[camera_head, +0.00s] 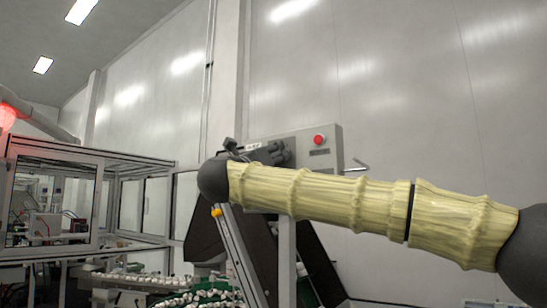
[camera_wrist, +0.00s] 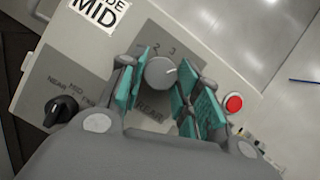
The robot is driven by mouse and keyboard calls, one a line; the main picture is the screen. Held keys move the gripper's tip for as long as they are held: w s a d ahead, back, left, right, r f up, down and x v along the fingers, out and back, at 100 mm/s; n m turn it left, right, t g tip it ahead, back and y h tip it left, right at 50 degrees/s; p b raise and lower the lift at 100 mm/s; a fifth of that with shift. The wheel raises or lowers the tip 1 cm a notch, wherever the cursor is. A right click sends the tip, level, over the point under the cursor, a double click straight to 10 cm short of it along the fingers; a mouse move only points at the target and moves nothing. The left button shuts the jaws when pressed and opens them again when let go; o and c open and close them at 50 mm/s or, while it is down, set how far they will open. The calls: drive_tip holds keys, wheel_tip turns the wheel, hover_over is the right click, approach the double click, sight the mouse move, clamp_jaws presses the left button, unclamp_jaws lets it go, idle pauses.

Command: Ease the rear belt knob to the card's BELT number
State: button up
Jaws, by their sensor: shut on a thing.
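The belt knob (camera_wrist: 158,74) is a round grey dial on a dark grey plate in the wrist view. Its white pointer mark is toward the right of its face. The numbers 2 and 3 show above it; other marks are partly hidden by the fingers. Lettering below the knob is blurred, perhaps REAR. My gripper (camera_wrist: 160,86) has its teal-padded fingers on both sides of the knob, shut on it. In the head view the knob is hidden behind my arm. A white card (camera_wrist: 97,12) reads MID, its upper line cut off; no BELT number is visible.
A black selector knob (camera_wrist: 62,109) marked NEAR and MID sits at lower left of the panel. A red button (camera_wrist: 234,103) is right of the fingers. In the head view, the control box (camera_head: 331,157) stands before the wall, with a glazed cell (camera_head: 60,200) at left.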

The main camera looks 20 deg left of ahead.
drive_tip(key=n+g+y+p, duration=0.1)
drive_tip(key=n+y+p, duration=0.1)
drive_tip(key=n+p, duration=0.2)
drive_tip(key=n+g+y+p, duration=0.1)
drive_tip(key=n+p, duration=0.4)
drive_tip(key=n, duration=0.2)
drive_tip(key=r+n+g+y+p, duration=0.1)
drive_tip(key=n+g+y+p, duration=0.1)
drive_tip(key=n+p, duration=0.2)
drive_tip(key=shift+s+d+n+y, duration=0.1)
drive_tip(key=shift+d+n+y, duration=0.05)
drive_tip(key=shift+n, duration=0.5)
drive_tip(key=shift+s+d+n+y, duration=0.1)
drive_tip(key=shift+n+y, duration=0.05)
drive_tip(key=shift+n, duration=0.5)
drive_tip(key=shift+p, duration=0.35)
drive_tip(key=shift+f, duration=0.1)
drive_tip(key=o, duration=1)
drive_tip(key=shift+o, duration=0.2)
drive_tip(key=s, duration=1.2)
drive_tip(key=shift+d+r, duration=0.25)
